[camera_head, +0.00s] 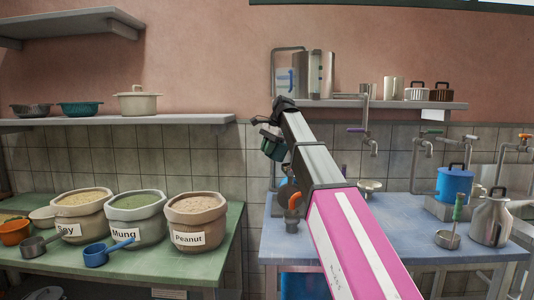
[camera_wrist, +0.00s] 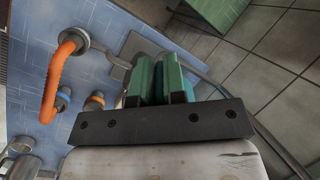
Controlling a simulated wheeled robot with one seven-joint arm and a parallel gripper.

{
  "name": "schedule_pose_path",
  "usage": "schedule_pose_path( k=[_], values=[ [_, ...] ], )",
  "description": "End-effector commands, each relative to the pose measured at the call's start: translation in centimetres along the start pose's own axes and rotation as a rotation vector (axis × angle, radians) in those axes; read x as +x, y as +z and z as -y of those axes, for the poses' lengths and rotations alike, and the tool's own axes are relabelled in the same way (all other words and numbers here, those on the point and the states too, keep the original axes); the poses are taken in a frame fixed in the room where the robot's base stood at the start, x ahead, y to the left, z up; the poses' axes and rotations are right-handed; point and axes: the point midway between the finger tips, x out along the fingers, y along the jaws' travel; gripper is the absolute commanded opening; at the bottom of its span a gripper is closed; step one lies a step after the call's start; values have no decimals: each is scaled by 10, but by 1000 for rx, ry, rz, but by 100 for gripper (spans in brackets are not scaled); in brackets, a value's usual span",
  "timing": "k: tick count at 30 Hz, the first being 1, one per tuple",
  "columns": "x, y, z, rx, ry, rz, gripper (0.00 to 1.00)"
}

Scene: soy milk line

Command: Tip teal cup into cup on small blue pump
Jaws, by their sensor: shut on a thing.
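My gripper (camera_head: 268,126) is raised above the left end of the blue table (camera_head: 345,232). It is shut on the teal cup (camera_head: 273,148), which hangs at the end of my arm and looks tilted.
Sacks of soy, mung and peanut (camera_head: 194,222) stand on the green table (camera_head: 150,262) at left. A wall shelf (camera_head: 385,104) and taps lie behind my arm.

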Motion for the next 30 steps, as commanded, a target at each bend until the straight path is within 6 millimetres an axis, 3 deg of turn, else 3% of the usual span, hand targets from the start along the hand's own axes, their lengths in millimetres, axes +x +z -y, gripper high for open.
schedule_pose_path(
  k=[9, 30],
  values=[
    [-18, 4, 3, 1, -221, 222, 0],
    [-30, -1, -2, -2, -429, 433, 0]
  ],
)
